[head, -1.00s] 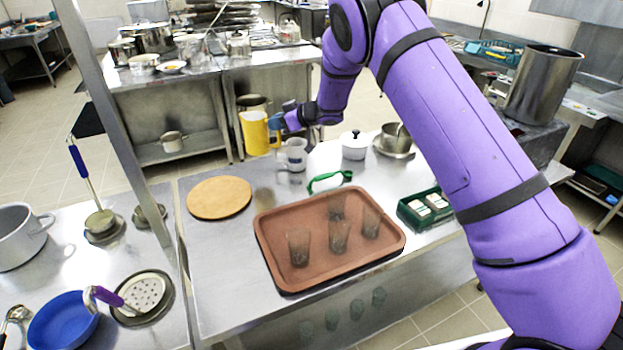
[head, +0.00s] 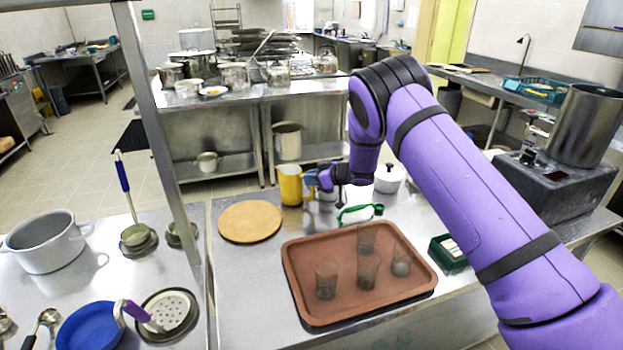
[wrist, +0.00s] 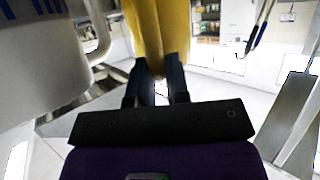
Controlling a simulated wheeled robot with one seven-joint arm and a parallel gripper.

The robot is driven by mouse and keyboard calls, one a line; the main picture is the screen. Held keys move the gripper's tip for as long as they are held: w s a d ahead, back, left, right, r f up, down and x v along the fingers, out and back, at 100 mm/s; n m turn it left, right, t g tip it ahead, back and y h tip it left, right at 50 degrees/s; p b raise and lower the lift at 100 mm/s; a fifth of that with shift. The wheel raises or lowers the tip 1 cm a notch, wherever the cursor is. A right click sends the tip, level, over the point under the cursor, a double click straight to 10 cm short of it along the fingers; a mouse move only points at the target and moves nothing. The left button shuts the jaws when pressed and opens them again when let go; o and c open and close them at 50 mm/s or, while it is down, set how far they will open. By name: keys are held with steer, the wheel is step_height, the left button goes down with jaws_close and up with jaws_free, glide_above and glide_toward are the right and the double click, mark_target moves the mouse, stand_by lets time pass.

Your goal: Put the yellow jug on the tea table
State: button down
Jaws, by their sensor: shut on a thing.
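The yellow jug (head: 291,186) is upright at the back edge of the steel table with the tray, behind the round wooden board. I cannot tell whether its base touches the table top. My gripper (head: 313,181) reaches it from the right and is shut on it. In the wrist view, the yellow jug (wrist: 158,30) rises from between my two dark fingers (wrist: 157,84); its grasped part is partly hidden. The steel table top (head: 232,268) is the likely tea table, but no label shows which one it is.
A brown tray (head: 300,312) with several glasses fills the table's front. The wooden board (head: 250,221), green-handled item (head: 360,211) and white lidded pot (head: 389,178) stand nearby. A white mug (wrist: 45,65) is close at left in the wrist view. A post (head: 165,130) stands left.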

steer(key=c, duration=1.5)
jaws_free()
steer(key=shift+f, duration=0.15)
steer(key=shift+c, duration=0.2)
steer(key=o, duration=0.4)
steer(key=shift+o, duration=0.2)
steer(key=shift+s+d+r, duration=0.1)
steer(key=shift+d+r, duration=0.1)
steer(key=shift+r, duration=0.05)
steer(key=v, duration=1.1)
steer(key=shift+s+d, duration=0.15)
steer(key=shift+d, duration=0.05)
steer(key=shift+r, duration=0.1)
